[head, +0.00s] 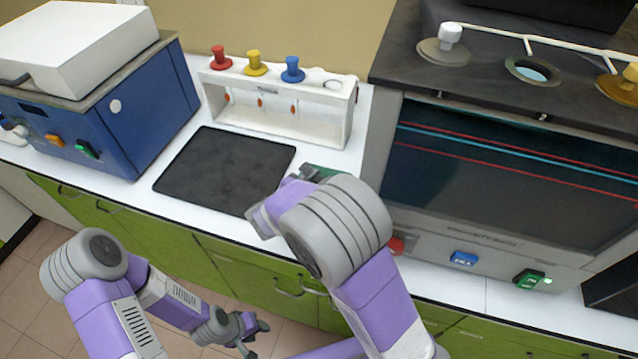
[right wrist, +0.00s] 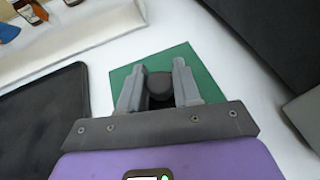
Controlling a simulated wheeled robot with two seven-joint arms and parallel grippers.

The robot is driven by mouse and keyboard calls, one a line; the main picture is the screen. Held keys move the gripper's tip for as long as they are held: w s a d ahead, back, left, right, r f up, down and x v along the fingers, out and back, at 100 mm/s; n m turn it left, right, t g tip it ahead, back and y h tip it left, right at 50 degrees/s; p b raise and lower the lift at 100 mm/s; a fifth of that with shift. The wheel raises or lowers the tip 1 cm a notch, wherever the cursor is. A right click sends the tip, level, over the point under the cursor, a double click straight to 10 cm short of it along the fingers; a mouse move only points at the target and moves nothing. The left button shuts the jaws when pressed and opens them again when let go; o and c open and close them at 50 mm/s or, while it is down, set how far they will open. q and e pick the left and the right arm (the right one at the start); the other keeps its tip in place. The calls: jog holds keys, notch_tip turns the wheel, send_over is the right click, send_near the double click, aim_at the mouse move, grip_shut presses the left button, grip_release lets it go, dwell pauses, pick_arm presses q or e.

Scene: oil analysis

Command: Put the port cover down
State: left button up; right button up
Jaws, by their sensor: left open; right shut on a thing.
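The port cover (right wrist: 160,86) shows in the right wrist view as a dark round knob between my right gripper's (right wrist: 158,78) fingers. The gripper is shut on it, directly over a green square mat (right wrist: 190,57). I cannot tell whether the cover touches the mat. In the head view my right arm hides the cover and most of the mat (head: 335,171). My left gripper (head: 257,337) is open and empty, low in front of the counter. An open port (head: 533,70) shows on top of the grey machine (head: 480,165) at the right.
A black pad (head: 222,168) lies left of the mat. Behind it stands a white rack (head: 275,100) with red, yellow and blue stoppers. A blue instrument (head: 130,115) stands at the left. Two other covers, white (head: 450,35) and gold (head: 622,88), sit on the machine.

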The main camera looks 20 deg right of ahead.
jog(key=shift+f, duration=0.15)
jog(key=shift+f, duration=0.15)
jog(key=o, duration=1.1)
jog(key=shift+r, duration=0.2)
jog(key=p+v, duration=0.3)
jog(key=v, duration=0.7)
jog(key=shift+s+a+r, duration=0.2)
jog(key=shift+a, duration=0.05)
jog(key=shift+s+a+r, duration=0.2)
jog(key=shift+s+a, duration=0.2)
jog(key=shift+a, duration=0.05)
